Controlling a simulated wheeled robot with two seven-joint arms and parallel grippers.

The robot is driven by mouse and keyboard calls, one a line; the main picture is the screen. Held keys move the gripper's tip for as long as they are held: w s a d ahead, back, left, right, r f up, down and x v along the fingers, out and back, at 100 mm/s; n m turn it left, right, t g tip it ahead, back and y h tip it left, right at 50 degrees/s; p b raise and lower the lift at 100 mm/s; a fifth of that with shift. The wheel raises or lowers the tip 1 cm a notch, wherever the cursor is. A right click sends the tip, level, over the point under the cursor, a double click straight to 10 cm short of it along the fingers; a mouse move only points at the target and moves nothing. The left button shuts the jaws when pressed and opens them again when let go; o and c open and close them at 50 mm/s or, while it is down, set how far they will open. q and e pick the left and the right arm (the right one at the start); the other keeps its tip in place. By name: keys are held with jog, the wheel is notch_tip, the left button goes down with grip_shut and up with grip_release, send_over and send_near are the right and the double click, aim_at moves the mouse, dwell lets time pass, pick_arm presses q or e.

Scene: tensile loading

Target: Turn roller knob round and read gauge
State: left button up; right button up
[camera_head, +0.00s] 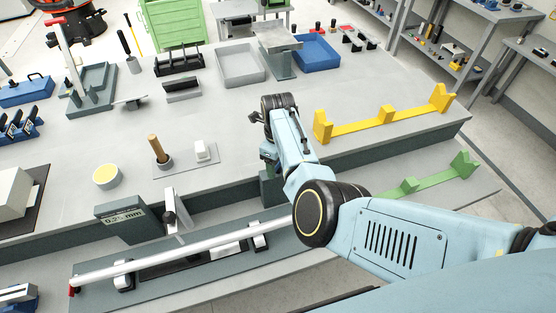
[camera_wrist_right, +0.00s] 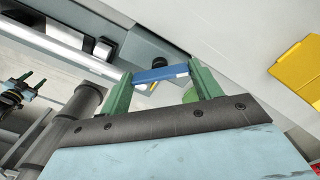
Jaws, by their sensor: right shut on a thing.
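The roller fixture (camera_head: 200,277) lies along the front of the bench, with a long bright metal shaft (camera_head: 165,263) resting across its supports. The gauge (camera_head: 125,216) is a dark box behind the shaft; its small display seems to read about 0.25 mm. My right gripper (camera_wrist_right: 160,72) has its green fingers shut on a blue bar-shaped piece (camera_wrist_right: 165,73), close to the shaft (camera_wrist_right: 62,25) in the right wrist view. Whether this piece is the roller knob I cannot tell. In the head view my right arm hides the shaft's right end.
A yellow bracket (camera_head: 383,122) and a green bracket (camera_head: 430,180) lie to the right. A wooden-handled tool (camera_head: 156,149) and a yellow-topped round pot (camera_head: 106,177) stand behind the fixture. Grey (camera_head: 240,82) and blue (camera_head: 318,66) trays are farther back.

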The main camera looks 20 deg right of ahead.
jog(key=shift+w+r, duration=0.15)
jog(key=o, duration=1)
